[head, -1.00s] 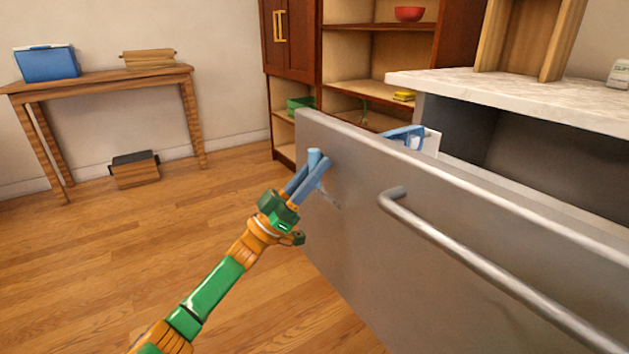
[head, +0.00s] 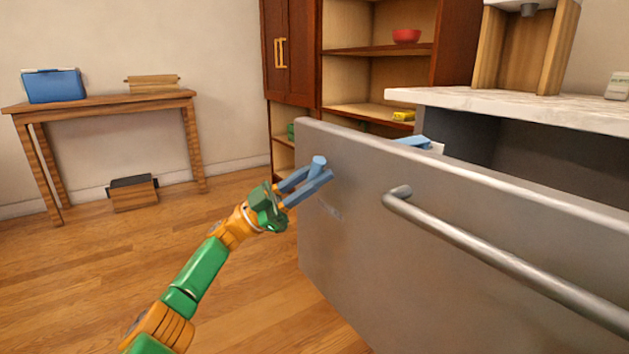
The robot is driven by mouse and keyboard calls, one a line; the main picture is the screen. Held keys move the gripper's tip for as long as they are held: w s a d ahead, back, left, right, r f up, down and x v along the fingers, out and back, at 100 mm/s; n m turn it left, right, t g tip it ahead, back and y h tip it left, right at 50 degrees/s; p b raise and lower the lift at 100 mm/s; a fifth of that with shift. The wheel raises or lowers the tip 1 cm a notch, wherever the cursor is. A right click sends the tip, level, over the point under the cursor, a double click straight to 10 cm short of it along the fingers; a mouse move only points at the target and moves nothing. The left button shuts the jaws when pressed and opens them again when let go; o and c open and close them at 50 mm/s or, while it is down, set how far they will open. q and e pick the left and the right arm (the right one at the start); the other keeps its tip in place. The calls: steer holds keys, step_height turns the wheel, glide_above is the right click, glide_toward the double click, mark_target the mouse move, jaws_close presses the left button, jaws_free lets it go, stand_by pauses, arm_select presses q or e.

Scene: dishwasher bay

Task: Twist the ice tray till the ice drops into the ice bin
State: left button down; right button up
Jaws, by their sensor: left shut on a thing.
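My left gripper (head: 318,176) is in front of the upper left corner of a steel drawer front. Its two blue-grey fingers are shut on a small light-blue cylinder (head: 318,161) that stands up between them. I cannot tell whether the cylinder is part of a larger thing. A blue piece (head: 413,141) beside something white shows just over the drawer front's top edge, mostly hidden. I cannot make out the ice tray, any ice or the ice bin for certain. My right gripper is not in view.
The steel drawer front (head: 350,240) with its bar handle (head: 480,245) fills the right. A pale counter (head: 520,106) lies behind it. A wooden table (head: 100,103) at the left bears a blue box (head: 52,85). The wood floor (head: 130,270) between is clear.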

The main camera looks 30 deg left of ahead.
arm_select(q)
steer(key=shift+m+g, duration=0.9)
steer(key=shift+m, duration=0.2)
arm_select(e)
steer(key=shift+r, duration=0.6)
arm_select(q)
steer(key=shift+g, duration=0.3)
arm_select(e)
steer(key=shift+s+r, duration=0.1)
arm_select(q)
steer(key=c, duration=1)
jaws_free()
